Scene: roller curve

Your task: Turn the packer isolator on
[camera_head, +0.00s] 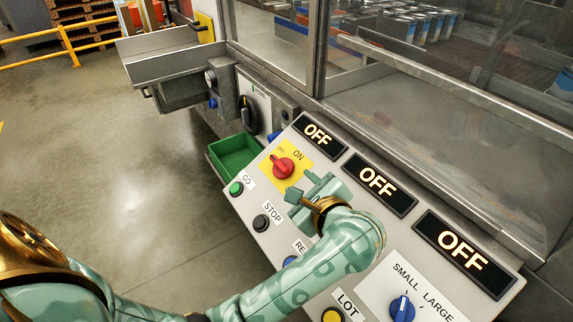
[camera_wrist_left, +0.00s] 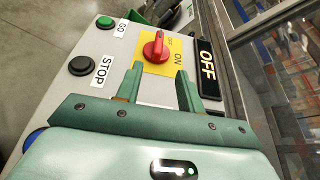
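The isolator is a red rotary knob (camera_head: 283,167) on a yellow plate marked OFF and ON, at the upper left of the sloped grey panel (camera_head: 262,239). In the left wrist view the red knob (camera_wrist_left: 154,46) stands just beyond my fingertips. My left gripper (camera_head: 299,187) is close to the knob, on its near right side. Its two fingers (camera_wrist_left: 158,76) are apart with nothing between them, and they do not touch the knob. Three displays, the nearest to the knob being (camera_head: 318,135), all read OFF. My right gripper is not in view.
A green button (camera_head: 236,188), a black STOP button (camera_head: 261,222), a blue button (camera_head: 291,262) and a yellow LOT button (camera_head: 332,314) line the panel's left side. A blue selector (camera_head: 402,308) sits lower right. A green bin (camera_head: 234,154) hangs beside the panel. Glass guarding stands behind.

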